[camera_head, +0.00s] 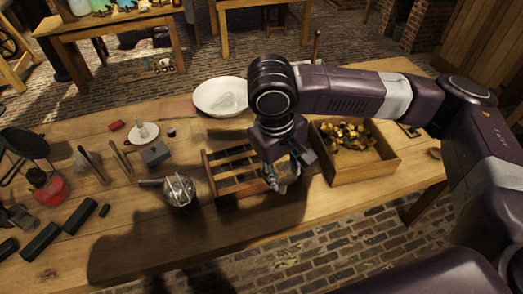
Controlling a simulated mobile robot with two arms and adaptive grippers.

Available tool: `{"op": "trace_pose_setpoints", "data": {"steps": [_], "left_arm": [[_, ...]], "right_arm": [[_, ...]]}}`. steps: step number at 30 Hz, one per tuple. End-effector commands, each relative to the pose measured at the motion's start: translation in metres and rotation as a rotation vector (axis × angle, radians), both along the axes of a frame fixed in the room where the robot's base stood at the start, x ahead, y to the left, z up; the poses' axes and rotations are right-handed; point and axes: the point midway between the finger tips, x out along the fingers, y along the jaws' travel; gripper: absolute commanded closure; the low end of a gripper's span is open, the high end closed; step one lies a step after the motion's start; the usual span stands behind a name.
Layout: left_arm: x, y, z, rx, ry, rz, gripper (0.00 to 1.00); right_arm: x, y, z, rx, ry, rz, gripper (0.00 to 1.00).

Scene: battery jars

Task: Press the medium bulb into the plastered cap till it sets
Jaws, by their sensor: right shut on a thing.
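My right gripper (287,172) points down over the right end of a slatted wooden rack (233,188). It is shut on a small clear, shiny thing, which looks like a glass bulb (283,184); the fingers partly hide it. I cannot tell whether the bulb touches anything below. I cannot make out a plastered cap under it. A wooden box (391,167) of brass-coloured pieces (348,136), perhaps caps, stands just right of the gripper. My left gripper is not in view.
A white bowl (207,98) stands behind the rack. A round metal vessel (178,190) with a side handle stands left of it. Further left are a grey block (155,153), a white dish (142,134), a red flask (50,188) and dark bars (41,241). The front middle of the table is clear.

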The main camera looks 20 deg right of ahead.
Motion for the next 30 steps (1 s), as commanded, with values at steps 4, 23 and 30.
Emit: {"op": "trace_pose_setpoints", "data": {"steps": [4,23,30], "left_arm": [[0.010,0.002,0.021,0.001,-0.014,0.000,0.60],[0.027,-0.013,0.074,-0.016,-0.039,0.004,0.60],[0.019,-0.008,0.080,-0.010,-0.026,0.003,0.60]], "right_arm": [[0.041,0.015,0.002,-0.002,0.005,0.243,0.80],[0.154,0.004,-0.053,-0.007,0.009,1.181,0.80],[0.163,-0.005,-0.071,-0.011,0.008,1.339,0.80]]}}
